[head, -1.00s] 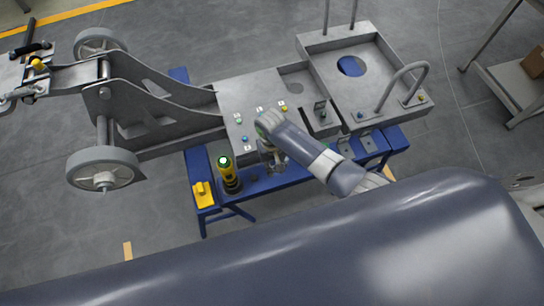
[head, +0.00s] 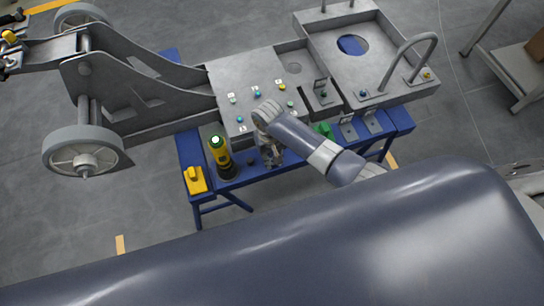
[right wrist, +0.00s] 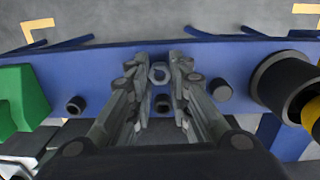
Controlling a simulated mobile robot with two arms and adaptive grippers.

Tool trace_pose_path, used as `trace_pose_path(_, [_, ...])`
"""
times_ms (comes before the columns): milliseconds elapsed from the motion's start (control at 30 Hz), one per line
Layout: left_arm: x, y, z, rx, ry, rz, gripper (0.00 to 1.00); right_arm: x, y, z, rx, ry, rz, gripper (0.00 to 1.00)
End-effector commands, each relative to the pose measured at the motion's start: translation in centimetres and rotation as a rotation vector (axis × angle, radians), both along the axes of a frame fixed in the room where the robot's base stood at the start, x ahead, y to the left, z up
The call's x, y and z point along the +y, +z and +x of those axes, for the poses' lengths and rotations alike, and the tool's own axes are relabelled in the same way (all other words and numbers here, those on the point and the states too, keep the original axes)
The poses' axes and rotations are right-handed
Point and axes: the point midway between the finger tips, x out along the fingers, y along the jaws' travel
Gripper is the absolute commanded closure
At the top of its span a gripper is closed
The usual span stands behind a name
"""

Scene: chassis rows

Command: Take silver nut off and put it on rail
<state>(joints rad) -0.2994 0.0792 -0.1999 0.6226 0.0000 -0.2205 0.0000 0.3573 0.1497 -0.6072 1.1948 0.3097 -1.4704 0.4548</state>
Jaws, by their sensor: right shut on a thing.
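The silver nut (right wrist: 159,73) is a small grey ring between my right fingertips in the right wrist view. My right gripper (right wrist: 159,66) is shut on it, over the blue rail (right wrist: 95,68). Whether the nut touches the rail cannot be told. In the head view my right gripper (head: 271,156) is at the blue rail (head: 238,180), just in front of the grey chassis plate (head: 240,82). The nut is hidden there by the gripper and arm. Coloured fasteners with small white labels (head: 258,94) sit on the plate. My left gripper is not in view.
A green block (right wrist: 22,104) and dark round pegs (right wrist: 75,104) are on the rail. A wheeled chassis end (head: 85,152) extends left.

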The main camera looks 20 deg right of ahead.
Motion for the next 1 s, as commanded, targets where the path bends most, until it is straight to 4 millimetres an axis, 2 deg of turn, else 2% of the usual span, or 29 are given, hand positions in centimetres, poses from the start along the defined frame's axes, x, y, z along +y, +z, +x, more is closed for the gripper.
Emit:
trace_pose_path(100, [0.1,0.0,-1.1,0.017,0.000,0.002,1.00,0.0,0.1,0.0,0.000,0.000,0.000,0.99])
trace_pose_path(233, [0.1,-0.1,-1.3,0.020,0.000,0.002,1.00,0.0,0.0,0.0,0.000,0.000,0.000,0.99])
trace_pose_path(700, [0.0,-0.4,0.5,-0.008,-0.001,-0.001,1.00,0.0,-1.0,0.0,0.001,0.000,0.001,0.99])
trace_pose_path(733, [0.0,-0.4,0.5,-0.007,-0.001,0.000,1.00,0.0,-1.0,0.0,0.000,0.000,0.001,0.80])
trace_pose_path(833, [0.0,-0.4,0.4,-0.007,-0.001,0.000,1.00,0.0,-0.9,0.0,0.000,0.000,0.001,0.59])
trace_pose_path(1000, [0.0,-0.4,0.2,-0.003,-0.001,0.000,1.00,0.0,-0.9,0.0,0.000,0.000,0.000,0.59])
